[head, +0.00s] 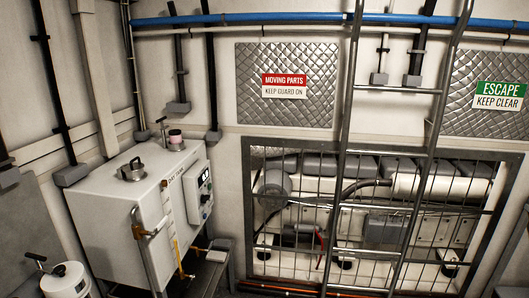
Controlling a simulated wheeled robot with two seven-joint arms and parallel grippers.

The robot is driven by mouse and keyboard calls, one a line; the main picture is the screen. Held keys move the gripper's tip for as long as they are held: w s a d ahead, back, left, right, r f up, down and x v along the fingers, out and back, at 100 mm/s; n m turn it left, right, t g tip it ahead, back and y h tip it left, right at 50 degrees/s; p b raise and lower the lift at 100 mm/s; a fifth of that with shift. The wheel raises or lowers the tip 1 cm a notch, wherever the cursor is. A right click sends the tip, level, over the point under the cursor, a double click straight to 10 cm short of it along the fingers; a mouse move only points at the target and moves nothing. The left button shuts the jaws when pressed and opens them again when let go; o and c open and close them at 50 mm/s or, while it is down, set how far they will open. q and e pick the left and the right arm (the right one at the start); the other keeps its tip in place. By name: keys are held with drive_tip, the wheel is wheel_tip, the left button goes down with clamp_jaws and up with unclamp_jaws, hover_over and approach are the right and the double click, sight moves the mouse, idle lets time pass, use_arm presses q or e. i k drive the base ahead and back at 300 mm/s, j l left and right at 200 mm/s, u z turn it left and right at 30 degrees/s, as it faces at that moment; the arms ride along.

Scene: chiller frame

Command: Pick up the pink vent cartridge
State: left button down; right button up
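Neither of my grippers is in view.
A round metal lid with a handle (131,171) and a thin T-shaped handle (162,121) are near the cartridge on the tank. A metal ladder (406,150) stands before a barred guard (300,217) at right. A white canister (66,281) is at lower left.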

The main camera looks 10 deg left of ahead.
sight(174, 134)
drive_tip(key=i+l+u, duration=0.1)
drive_tip(key=i+u, duration=0.3)
drive_tip(key=i+l+u, duration=0.3)
drive_tip(key=i+u, duration=0.15)
drive_tip(key=i, duration=0.15)
drive_tip(key=i+l+u, duration=0.4)
drive_tip(key=i+l, duration=0.05)
drive_tip(key=i, duration=0.05)
